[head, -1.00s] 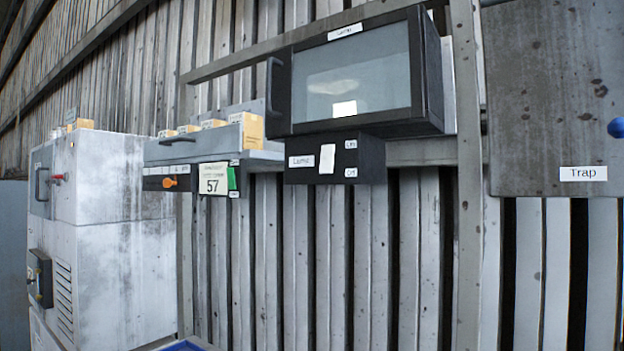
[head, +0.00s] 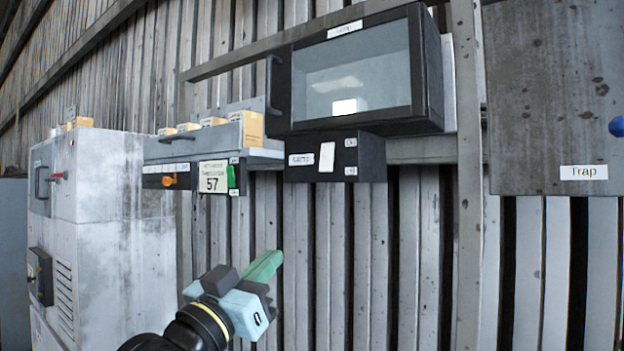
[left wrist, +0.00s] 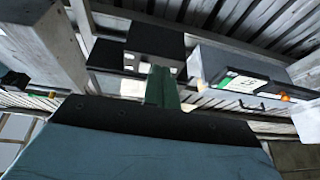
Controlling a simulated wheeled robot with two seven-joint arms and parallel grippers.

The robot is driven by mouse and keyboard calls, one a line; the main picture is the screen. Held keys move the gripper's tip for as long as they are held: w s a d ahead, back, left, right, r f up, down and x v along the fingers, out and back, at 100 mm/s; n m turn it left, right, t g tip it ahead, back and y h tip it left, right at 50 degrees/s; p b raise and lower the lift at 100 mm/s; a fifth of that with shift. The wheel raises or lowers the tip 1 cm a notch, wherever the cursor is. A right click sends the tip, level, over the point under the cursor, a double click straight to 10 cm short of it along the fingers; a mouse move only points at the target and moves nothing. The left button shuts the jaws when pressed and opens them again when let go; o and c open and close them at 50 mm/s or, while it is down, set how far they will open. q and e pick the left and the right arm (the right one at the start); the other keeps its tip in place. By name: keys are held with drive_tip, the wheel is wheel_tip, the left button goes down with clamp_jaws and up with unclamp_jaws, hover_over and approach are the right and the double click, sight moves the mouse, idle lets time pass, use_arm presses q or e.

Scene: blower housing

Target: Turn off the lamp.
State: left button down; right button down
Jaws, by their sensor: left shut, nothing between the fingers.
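The black lamp box (head: 336,158) hangs under a glass-fronted black cabinet (head: 352,75) in the head view. A label that seems to read "Lamp" is at its left, a white rocker (head: 327,157) in its middle, and small on and off labels at its right. My left gripper (head: 264,268), with green fingers, is below and left of the box, apart from it. Its fingers are shut and empty, pointing up and right. In the left wrist view the shut green fingers (left wrist: 162,86) point toward dark boxes beyond. My right gripper is not in view.
Left of the lamp box is a grey shelf unit (head: 215,155) with an orange knob, a green switch and a "57" card. A grey machine (head: 110,230) stands far left. A "Trap" panel (head: 550,100) hangs at the right. The space below the lamp box looks clear.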

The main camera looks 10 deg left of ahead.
use_arm(q)
wheel_tip(320, 180, up, 8)
drive_tip(key=s+m+t+h, duration=0.1)
drive_tip(key=h, duration=0.1)
drive_tip(key=shift+s+f+t, duration=0.15)
drive_tip(key=shift+s+t, duration=0.15)
drive_tip(key=shift+s, duration=0.1)
drive_tip(key=p, duration=0.3)
approach(323, 165)
wheel_tip(323, 165, up, 4)
drive_tip(key=w, duration=0.1)
drive_tip(key=w+d, duration=0.1)
drive_tip(key=w, duration=0.1)
drive_tip(key=shift+w+d+f, duration=0.2)
drive_tip(key=shift+w+d, duration=0.05)
drive_tip(key=shift+w+d+f, duration=0.1)
drive_tip(key=shift+w+d, duration=0.05)
drive_tip(key=shift+w, duration=0.25)
